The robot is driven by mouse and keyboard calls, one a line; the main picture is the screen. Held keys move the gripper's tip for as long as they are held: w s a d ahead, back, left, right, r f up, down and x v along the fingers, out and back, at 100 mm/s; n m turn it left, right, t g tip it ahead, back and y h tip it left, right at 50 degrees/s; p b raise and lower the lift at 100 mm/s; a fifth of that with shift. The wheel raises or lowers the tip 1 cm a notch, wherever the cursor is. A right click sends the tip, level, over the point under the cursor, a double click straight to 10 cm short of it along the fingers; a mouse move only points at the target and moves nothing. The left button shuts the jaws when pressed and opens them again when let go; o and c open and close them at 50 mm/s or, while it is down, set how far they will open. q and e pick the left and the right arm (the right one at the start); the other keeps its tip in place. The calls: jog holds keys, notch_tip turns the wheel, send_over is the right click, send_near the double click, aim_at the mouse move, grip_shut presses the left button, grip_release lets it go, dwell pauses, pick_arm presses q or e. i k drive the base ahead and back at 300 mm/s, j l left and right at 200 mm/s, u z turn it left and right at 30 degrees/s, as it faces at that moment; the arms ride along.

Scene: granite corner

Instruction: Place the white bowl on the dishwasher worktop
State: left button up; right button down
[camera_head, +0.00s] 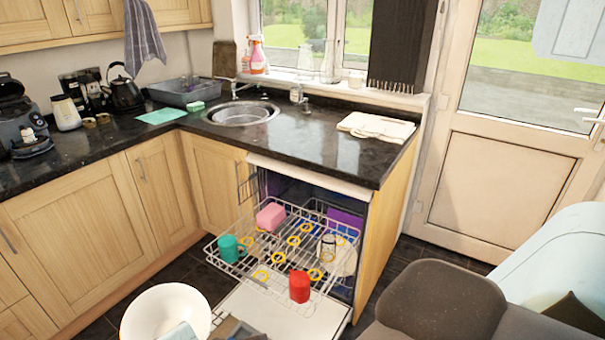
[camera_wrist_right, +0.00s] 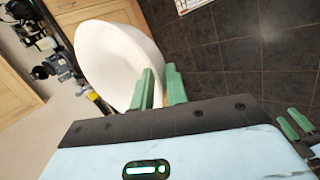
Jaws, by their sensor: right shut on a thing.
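The white bowl (camera_head: 160,308) is at the bottom left of the head view, in front of the cabinets and left of the open dishwasher. In the right wrist view the bowl (camera_wrist_right: 112,62) is tilted. Its rim is between the green fingers of my right gripper (camera_wrist_right: 160,88), which is shut on it. The dark granite dishwasher worktop (camera_head: 325,155) is above the dishwasher, to the right of the sink. Green fingers at the lower right of the right wrist view appear to be my left gripper (camera_wrist_right: 294,124); their opening is unclear.
A folded cream cloth (camera_head: 376,127) lies on the worktop's right part; the stretch left of it is clear. The dishwasher rack (camera_head: 262,255) is pulled out with a pink item, a teal mug (camera_head: 228,248) and a red mug (camera_head: 299,287). The sink (camera_head: 240,113) is left.

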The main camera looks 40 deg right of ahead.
aim_at(297, 137)
jog(key=l+u, duration=0.55)
jog(key=u, duration=0.2)
jog(key=k+l+u, duration=0.15)
jog(key=l, duration=0.25)
jog(key=l+u, duration=0.15)
jog(key=l, duration=0.2)
jog(key=k+l, duration=0.15)
jog(key=l, duration=0.25)
jog(key=k+l+u, duration=0.15)
jog(key=l, duration=0.2)
jog(key=k+l, duration=0.1)
jog(key=l, duration=0.3)
jog(key=k+l+u, duration=0.15)
jog(key=l, duration=0.2)
jog(key=k+l, duration=0.15)
jog(key=l, duration=0.2)
jog(key=k+l, duration=0.15)
jog(key=l, duration=0.25)
jog(key=k+l, duration=0.2)
jog(key=l, duration=0.15)
jog(key=k+l, duration=0.15)
jog(key=l, duration=0.2)
jog(key=k+l, duration=0.15)
jog(key=l, duration=0.25)
jog(key=i+l, duration=0.15)
jog(key=l, duration=0.15)
